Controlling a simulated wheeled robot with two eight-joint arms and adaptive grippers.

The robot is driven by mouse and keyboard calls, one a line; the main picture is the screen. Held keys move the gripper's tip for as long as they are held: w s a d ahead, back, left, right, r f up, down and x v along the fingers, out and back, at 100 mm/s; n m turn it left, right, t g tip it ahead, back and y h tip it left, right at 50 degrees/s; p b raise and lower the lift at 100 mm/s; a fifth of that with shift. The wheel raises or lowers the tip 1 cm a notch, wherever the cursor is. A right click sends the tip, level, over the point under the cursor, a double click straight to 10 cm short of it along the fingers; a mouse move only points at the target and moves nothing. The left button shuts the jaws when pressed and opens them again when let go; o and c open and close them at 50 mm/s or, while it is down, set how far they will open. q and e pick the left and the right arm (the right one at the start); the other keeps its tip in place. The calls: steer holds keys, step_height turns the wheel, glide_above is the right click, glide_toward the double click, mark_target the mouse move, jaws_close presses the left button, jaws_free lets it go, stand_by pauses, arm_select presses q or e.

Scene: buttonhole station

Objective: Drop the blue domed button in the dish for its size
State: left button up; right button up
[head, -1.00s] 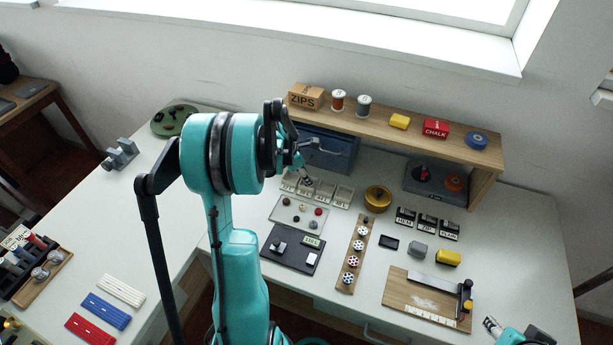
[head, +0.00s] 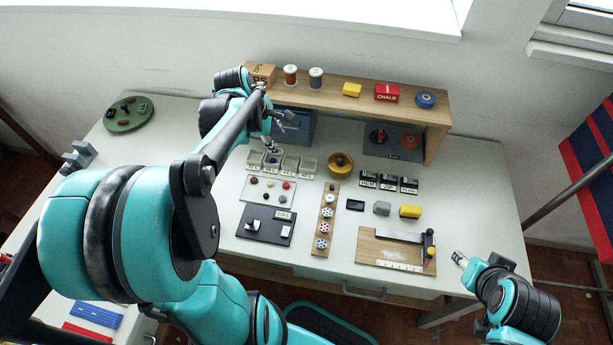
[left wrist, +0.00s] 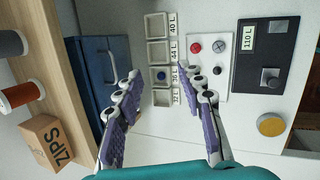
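The blue domed button (left wrist: 160,75) lies in one of the inner dishes of the row of small square dishes (left wrist: 158,26), in the left wrist view. The label beside that dish is too small to read surely. In the head view the dish row (head: 307,166) stands at the front of the shelf. My left gripper (left wrist: 160,84) is open and empty, its purple-padded fingers spread to either side of the button's dish. In the head view it (head: 273,146) is over the left part of the row.
A button plate (head: 267,198) and a black gauge board (head: 251,233) lie in front of the dishes. A blue bin (head: 299,127) and the wooden shelf (head: 420,116) stand close behind. A brass bowl (head: 341,168) sits to the right.

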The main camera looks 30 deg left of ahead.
arm_select(q)
steer(key=s+d+m+t, duration=0.1)
steer(key=s+d+m, duration=0.2)
steer(key=d+m, duration=0.3)
steer(key=s+d+r+m+t, duration=0.1)
steer(key=s+d+m, duration=0.3)
steer(key=m, duration=0.5)
steer(key=s+d+m+t+y, duration=0.1)
steer(key=s+d+m, duration=0.2)
steer(key=d+m, duration=0.4)
steer(key=shift+s+d+r+m, duration=0.4)
steer(key=shift+d, duration=0.4)
